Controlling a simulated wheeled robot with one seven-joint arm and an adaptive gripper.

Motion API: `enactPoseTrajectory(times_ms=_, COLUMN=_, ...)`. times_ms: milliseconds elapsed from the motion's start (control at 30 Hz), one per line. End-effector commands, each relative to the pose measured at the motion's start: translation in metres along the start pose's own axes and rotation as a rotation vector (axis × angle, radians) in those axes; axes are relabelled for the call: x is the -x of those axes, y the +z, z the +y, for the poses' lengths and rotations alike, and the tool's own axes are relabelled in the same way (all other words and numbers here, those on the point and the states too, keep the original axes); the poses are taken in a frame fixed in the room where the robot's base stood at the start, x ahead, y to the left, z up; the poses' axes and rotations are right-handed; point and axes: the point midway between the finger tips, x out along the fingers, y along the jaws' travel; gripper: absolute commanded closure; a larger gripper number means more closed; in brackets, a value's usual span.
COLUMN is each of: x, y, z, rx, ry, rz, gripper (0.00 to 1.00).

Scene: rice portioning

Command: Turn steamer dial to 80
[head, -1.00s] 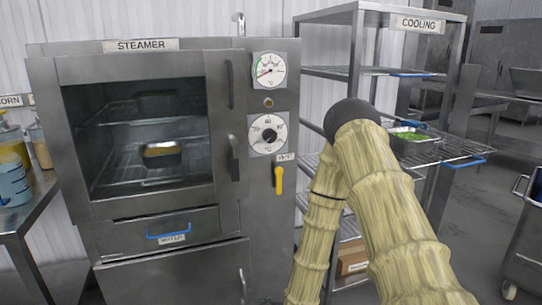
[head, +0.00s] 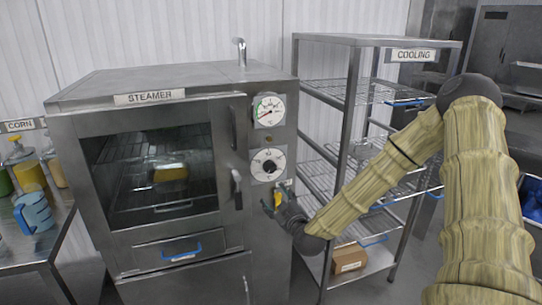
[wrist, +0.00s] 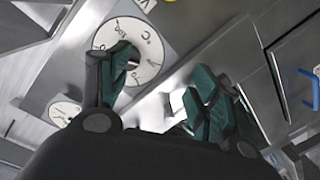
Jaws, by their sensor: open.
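The steamer (head: 150,165) is a steel cabinet with a glass door. Its white round dial (head: 268,158) with a dark knob sits on the right panel, under a round gauge (head: 268,110). In the head view I cannot read where the knob points. My gripper (head: 277,203) is in front of the panel, just below the dial. I cannot tell whether a finger touches the dial.
A yellow valve handle (head: 274,214) is partly behind my gripper. Door handles (head: 237,189) stand out left of the dial. A cooling rack (head: 350,110) is to the right, a corn table (head: 40,255) to the left. A yellow-filled pan (head: 171,173) is inside the steamer.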

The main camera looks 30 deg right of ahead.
Motion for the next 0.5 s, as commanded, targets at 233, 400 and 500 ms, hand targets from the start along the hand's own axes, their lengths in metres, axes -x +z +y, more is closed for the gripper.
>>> enactPoseTrajectory(times_ms=233, x=-0.003, y=-0.033, z=0.043, rx=0.028, ry=0.07, rz=0.036, gripper=0.37)
enactPoseTrajectory(times_ms=400, x=-0.009, y=-0.035, z=0.047, rx=0.033, ry=0.077, rz=0.041, gripper=0.37)
enactPoseTrajectory(times_ms=500, x=-0.018, y=-0.035, z=0.047, rx=0.033, ry=0.077, rz=0.041, gripper=0.37)
